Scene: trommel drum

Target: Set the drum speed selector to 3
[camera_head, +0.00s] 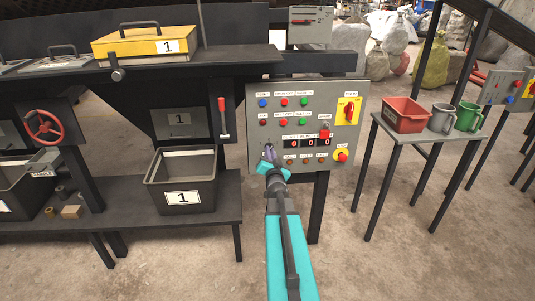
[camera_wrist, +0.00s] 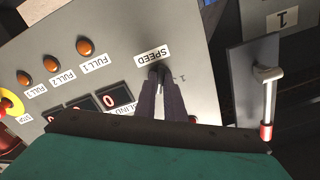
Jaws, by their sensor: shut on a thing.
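The grey control panel (camera_head: 256,112) faces me in the head view. The SPEED label (camera_wrist: 153,55) shows upside down in the wrist view, with a small figure 1 beside the selector spot. My gripper (camera_head: 269,154) is at the panel's lower left, and its fingers (camera_wrist: 160,76) are shut on the drum speed selector right by this label. The fingers hide the selector, so its pointer and setting cannot be read. The display (camera_head: 307,142) shows zeros where I can read it.
A red-handled lever (camera_head: 223,117) is left of the panel; it is close to my gripper in the wrist view (camera_wrist: 268,100). A yellow-backed red switch (camera_head: 349,110), a red stop button (camera_head: 341,156) and a key-like red part (camera_head: 324,133) sit at the right. A grey bin (camera_head: 182,197) stands below left.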

